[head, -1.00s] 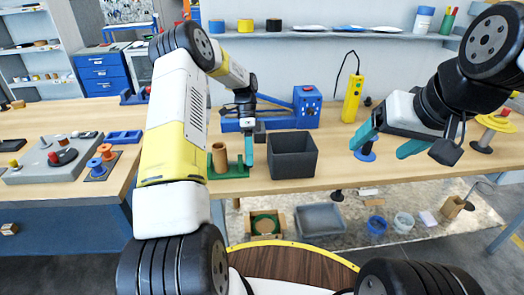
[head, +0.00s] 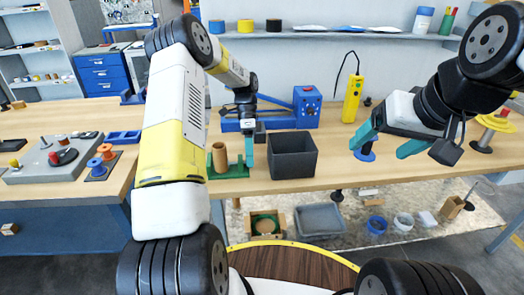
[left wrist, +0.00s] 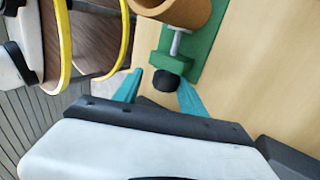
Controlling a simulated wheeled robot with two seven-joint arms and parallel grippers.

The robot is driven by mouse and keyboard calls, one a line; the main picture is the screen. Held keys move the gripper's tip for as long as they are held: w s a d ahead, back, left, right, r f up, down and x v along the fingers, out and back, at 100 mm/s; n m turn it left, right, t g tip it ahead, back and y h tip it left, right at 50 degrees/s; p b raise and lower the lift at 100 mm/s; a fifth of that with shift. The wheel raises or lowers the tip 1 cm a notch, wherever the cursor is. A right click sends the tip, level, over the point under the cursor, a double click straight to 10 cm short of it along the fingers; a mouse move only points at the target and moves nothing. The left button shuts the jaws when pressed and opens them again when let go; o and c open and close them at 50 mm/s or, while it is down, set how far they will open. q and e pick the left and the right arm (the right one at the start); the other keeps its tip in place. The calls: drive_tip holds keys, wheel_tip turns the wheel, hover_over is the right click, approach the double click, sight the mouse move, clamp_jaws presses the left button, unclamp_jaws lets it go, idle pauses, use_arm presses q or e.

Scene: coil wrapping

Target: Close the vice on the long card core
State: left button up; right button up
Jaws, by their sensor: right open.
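The green vice (head: 232,172) stands on the bench at centre left, with the upright brown card core (head: 219,157) at its jaw. In the left wrist view the card core (left wrist: 172,8) is at the top, and the vice's green body (left wrist: 200,40), metal screw and black knob (left wrist: 166,81) show below it. My left gripper (left wrist: 159,77) is open, its teal fingers on either side of the knob with a gap on the left. It also shows in the head view (head: 248,150). My right gripper (head: 378,150) is open and empty above the bench at the right.
A dark open box (head: 292,168) stands just right of the vice. A blue machine (head: 306,106) and a yellow device (head: 352,100) are behind it. A blue spool (head: 365,153) stands near my right gripper. A grey board (head: 50,158) lies on the left bench.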

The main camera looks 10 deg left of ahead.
use_arm(q)
drive_tip(key=shift+s+d+r+t, duration=0.1)
drive_tip(key=shift+s+t, duration=0.1)
drive_tip(key=shift+t, duration=0.8)
drive_tip(key=shift+y, duration=0.3)
drive_tip(key=shift+s+t+y, duration=0.3)
drive_tip(key=shift+t, duration=1.5)
drive_tip(key=shift+s, duration=0.1)
